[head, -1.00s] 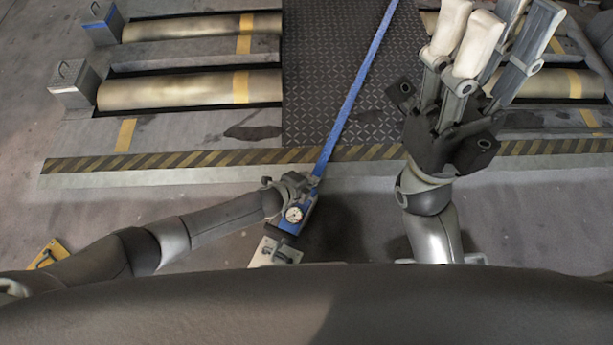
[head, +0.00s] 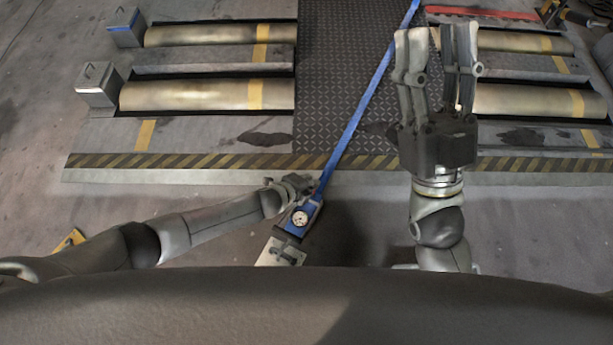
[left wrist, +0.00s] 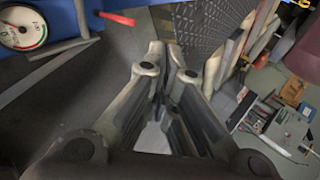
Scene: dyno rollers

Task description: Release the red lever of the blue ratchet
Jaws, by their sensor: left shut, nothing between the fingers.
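The blue ratchet (head: 312,210) with a round dial gauge (head: 300,218) stands on the floor, left of centre in the head view. The gauge (left wrist: 20,28) also shows at the top left of the left wrist view. The red lever (left wrist: 117,18) sticks out right of the ratchet's blue edge there. I cannot make it out in the head view. My left gripper (head: 292,182) is at the ratchet's upper left side. In the left wrist view its fingers (left wrist: 170,58) are shut and empty, below and right of the lever, apart from it. My right gripper (head: 437,35) is raised, fingers apart, empty.
A blue strap (head: 360,100) runs from the ratchet up across the dark tread plate (head: 335,60). A pale plate (head: 282,254) lies just below the ratchet. Metal rollers (head: 190,96) lie on both sides. A cluttered tool area (left wrist: 275,115) shows right in the wrist view.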

